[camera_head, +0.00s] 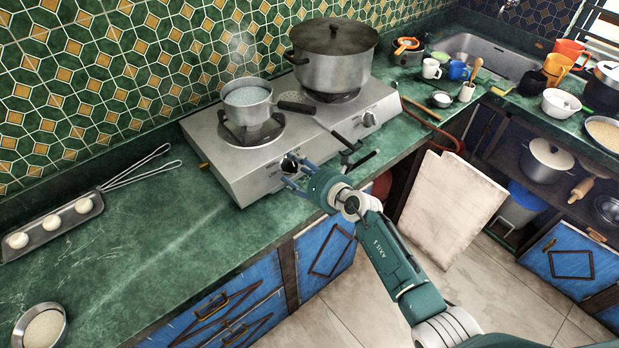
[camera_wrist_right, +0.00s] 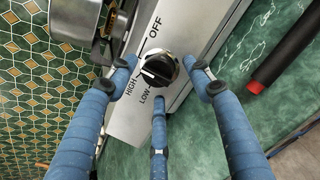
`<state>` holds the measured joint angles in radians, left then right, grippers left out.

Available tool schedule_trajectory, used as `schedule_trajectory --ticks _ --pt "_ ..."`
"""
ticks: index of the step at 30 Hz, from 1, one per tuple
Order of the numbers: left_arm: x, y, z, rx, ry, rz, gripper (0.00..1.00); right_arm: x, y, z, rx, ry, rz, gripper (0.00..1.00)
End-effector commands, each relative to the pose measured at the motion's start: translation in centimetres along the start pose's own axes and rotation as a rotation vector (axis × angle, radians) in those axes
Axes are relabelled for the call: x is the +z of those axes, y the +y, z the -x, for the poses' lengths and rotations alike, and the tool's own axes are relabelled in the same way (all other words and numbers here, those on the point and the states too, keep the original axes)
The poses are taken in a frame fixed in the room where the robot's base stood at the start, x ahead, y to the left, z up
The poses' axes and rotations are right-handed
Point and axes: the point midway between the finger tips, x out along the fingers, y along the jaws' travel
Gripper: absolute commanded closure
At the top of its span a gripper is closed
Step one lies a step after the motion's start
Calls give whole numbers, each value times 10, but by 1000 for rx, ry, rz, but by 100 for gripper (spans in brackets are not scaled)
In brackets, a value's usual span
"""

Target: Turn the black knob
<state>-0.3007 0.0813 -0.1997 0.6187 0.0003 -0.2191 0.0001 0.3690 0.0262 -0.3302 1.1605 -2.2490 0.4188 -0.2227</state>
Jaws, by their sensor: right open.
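The black knob (camera_head: 290,164) is on the front face of the left part of the silver gas hotplate (camera_head: 235,163). In the right wrist view the knob (camera_wrist_right: 159,70) shows clearly beside the labels OFF, HIGH and LOW. Its pale pointer mark is near HIGH. My right gripper (camera_head: 290,178) is at the hotplate's front, right by the knob. In the right wrist view its blue fingers (camera_wrist_right: 164,84) are spread open around the knob; I cannot tell whether any finger touches it. My left gripper is not in view.
A steaming saucepan (camera_head: 246,106) sits on the left burner, its black handle (camera_head: 297,107) pointing right. A large lidded pot (camera_head: 333,67) stands on the right burner. A second knob (camera_head: 369,119) is farther right. The counter (camera_head: 130,235) left of the hotplate is largely clear.

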Motion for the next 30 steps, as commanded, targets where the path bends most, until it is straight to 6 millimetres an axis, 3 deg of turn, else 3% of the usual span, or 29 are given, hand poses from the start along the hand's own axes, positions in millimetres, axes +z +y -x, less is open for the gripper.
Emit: schedule_trajectory --ticks 15,21,30 --pt "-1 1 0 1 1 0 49 -2 -3 94 -4 3 0 49" --pt "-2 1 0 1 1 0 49 -2 -2 108 -4 4 -2 49" --pt "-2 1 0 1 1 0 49 -2 -2 109 -4 3 -2 49"
